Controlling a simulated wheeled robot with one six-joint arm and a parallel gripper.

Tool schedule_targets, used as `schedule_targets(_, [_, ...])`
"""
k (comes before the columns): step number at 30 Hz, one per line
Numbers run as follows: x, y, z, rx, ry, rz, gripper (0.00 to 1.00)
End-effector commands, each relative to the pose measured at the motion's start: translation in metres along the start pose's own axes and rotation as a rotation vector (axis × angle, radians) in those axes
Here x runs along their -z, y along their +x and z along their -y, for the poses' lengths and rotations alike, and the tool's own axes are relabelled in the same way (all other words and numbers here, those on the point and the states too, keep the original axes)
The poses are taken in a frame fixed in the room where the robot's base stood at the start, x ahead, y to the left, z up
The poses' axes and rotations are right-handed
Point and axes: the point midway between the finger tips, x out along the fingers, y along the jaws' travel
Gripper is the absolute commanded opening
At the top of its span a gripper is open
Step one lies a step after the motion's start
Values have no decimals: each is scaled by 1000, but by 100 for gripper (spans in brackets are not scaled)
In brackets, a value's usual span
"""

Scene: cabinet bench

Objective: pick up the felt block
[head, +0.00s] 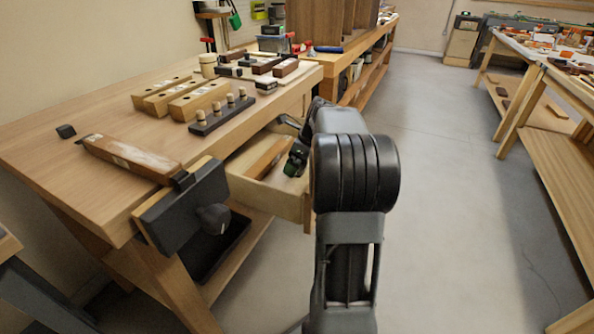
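I cannot surely tell which thing is the felt block. A small dark grey block (66,131) lies alone near the left edge of the bench top and may be it. My gripper (291,168) points down over the open drawer (290,200) at the bench's front. It is small and partly hidden behind my arm. A dark piece with a green patch shows at its end, and I cannot tell whether this is part of the gripper or a thing in it. Its finger opening cannot be made out.
A long brown wooden piece (268,157) lies in the drawer. A vise (185,205) juts from the bench's front left corner, with a wooden bar (130,158) behind it. Wooden blocks (198,101) and a dark peg rack (222,115) stand on the bench (60,170). The floor (450,200) to the right is clear.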

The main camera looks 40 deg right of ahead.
Motion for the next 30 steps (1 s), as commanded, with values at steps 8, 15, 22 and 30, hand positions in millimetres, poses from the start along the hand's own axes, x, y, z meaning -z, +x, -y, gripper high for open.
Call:
schedule_targets(8, [0,-1,0,0,0,0,85])
schedule_targets(15, [0,-1,0,0,0,0,62])
schedule_targets(22, [0,-1,0,0,0,0,40])
schedule_targets(30, [-2,-4,0,1,-1,1,40])
